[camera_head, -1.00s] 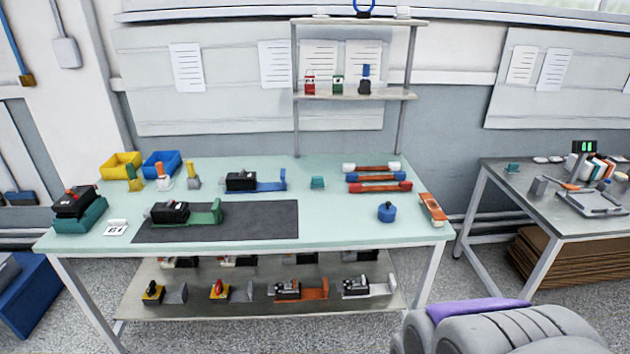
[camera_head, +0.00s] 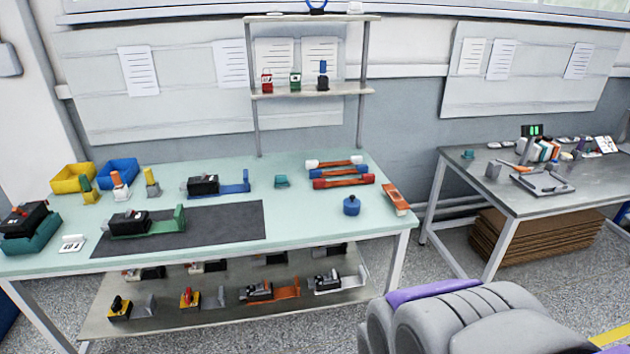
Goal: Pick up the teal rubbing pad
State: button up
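A small teal block (camera_head: 281,182) sits on the pale green workbench (camera_head: 330,222), right of the blue-bracketed black device and left of the coloured bars. Another small teal piece (camera_head: 467,154) lies at the left back corner of the grey side table (camera_head: 500,197). Both are small in view, and I cannot tell for sure which is the rubbing pad. My gripper is not in view. Grey rounded parts with a purple strip at the bottom right look like mine. Neither teal piece is covered.
A dark mat (camera_head: 190,229) carries a green-bracketed device. Left are a yellow bin (camera_head: 72,179) and a blue bin (camera_head: 118,171). A blue knobbed weight (camera_head: 351,206) and an orange tool (camera_head: 396,200) stand at the right end. Floor shows between the tables.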

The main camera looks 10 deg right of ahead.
aim_at(281, 182)
jog(key=i+j, duration=0.1)
jog(key=i, duration=0.95)
jog(key=i+j, duration=0.15)
jog(key=i, duration=0.85)
